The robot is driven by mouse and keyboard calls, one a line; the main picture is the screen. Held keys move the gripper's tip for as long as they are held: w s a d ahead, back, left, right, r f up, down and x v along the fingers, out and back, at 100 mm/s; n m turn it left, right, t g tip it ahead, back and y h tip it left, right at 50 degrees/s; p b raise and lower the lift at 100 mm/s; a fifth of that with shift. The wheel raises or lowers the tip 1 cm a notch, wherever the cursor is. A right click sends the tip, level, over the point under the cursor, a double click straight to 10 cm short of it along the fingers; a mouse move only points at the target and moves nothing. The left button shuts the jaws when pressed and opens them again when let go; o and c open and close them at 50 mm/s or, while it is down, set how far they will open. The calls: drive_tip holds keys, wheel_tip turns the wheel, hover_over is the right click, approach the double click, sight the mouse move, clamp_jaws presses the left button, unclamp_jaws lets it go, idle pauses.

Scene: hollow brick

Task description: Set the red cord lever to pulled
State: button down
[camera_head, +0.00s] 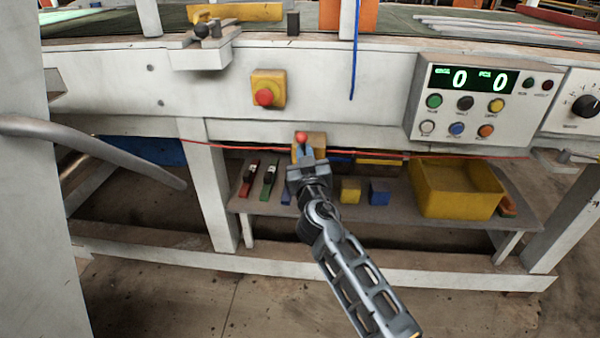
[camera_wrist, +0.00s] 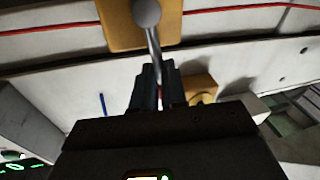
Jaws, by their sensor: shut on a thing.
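The red cord lever has an orange-red knob (camera_head: 301,136) in the head view, in front of a yellow-orange box (camera_head: 317,142) on the red cord's line. In the wrist view the lever's thin metal rod (camera_wrist: 153,42) ends in a ball that looks grey there, over the yellow-orange box (camera_wrist: 118,28). My gripper (camera_head: 304,155) is just below the knob, with its fingers (camera_wrist: 158,78) closed around the rod. The fingers and gripper body hide the lower rod. The lever's exact angle is hard to tell.
The red cord (camera_head: 400,154) runs along under the white machine beam. An emergency button (camera_head: 264,96) is up left and a control panel (camera_head: 470,105) up right. The shelf below holds a yellow bin (camera_head: 457,200), blocks (camera_head: 350,191) and tools (camera_head: 250,178). A grey curved bar (camera_head: 110,150) stands left.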

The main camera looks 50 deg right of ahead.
drive_tip(key=s+m+b, duration=0.1)
drive_tip(key=m+b, duration=0.2)
drive_tip(key=b, duration=0.3)
drive_tip(key=s+d+f+m+h+b, duration=0.1)
drive_tip(key=m+b, duration=0.2)
drive_tip(key=b, duration=0.3)
drive_tip(key=s+d+m+h+b, duration=0.1)
drive_tip(key=m+b, duration=0.1)
drive_tip(key=b, duration=0.4)
drive_tip(key=shift+d+f+m, duration=0.15)
drive_tip(key=shift+m, duration=0.25)
drive_tip(key=shift+g+b, duration=0.3)
drive_tip(key=shift+b, duration=0.05)
drive_tip(key=c, duration=1.2)
unclamp_jaws()
drive_tip(key=shift+o, duration=0.2)
drive_tip(key=v, duration=0.7)
drive_tip(key=shift+s, duration=0.35)
drive_tip(key=shift+f, duration=0.1)
